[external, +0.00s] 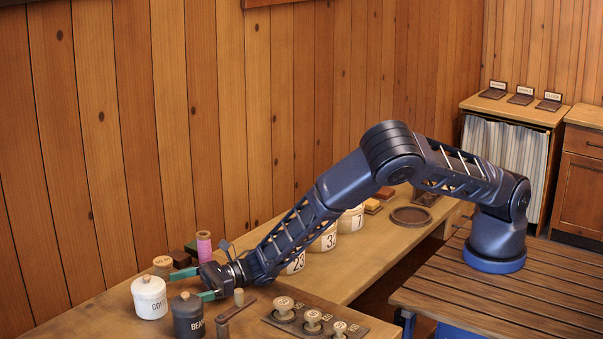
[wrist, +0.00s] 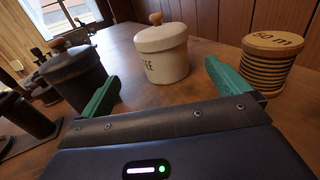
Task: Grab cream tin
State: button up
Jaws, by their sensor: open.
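The cream tin (external: 149,298) is a round lidded canister with a wooden knob and "COFFEE" lettering. It stands upright at the left of the bench. In the wrist view the cream tin (wrist: 162,58) is ahead of my gripper, between the lines of the two green fingers. My gripper (external: 186,286) is open and empty, low over the bench, with its fingertips pointing toward the tin. The fingers (wrist: 162,76) appear short of the tin, not around it. Part of the tin's lettering is turned out of sight in the wrist view.
A dark "BEANS" canister (external: 188,317) stands close to the right of the tin, near one finger; it is also in the wrist view (wrist: 72,78). A striped "50 m" spool (wrist: 268,68) is near the other finger. A pink spool (external: 204,246) stands behind.

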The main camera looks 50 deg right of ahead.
send_near(135, 298)
jog(key=shift+w+a+f, duration=0.15)
jog(key=shift+w+f, duration=0.05)
jog(key=shift+f, duration=0.15)
jog(key=shift+w+x, duration=0.25)
jog(key=shift+x, duration=2.3)
jog(key=shift+r, duration=0.1)
jog(key=c, duration=1.1)
jog(key=shift+c, duration=0.2)
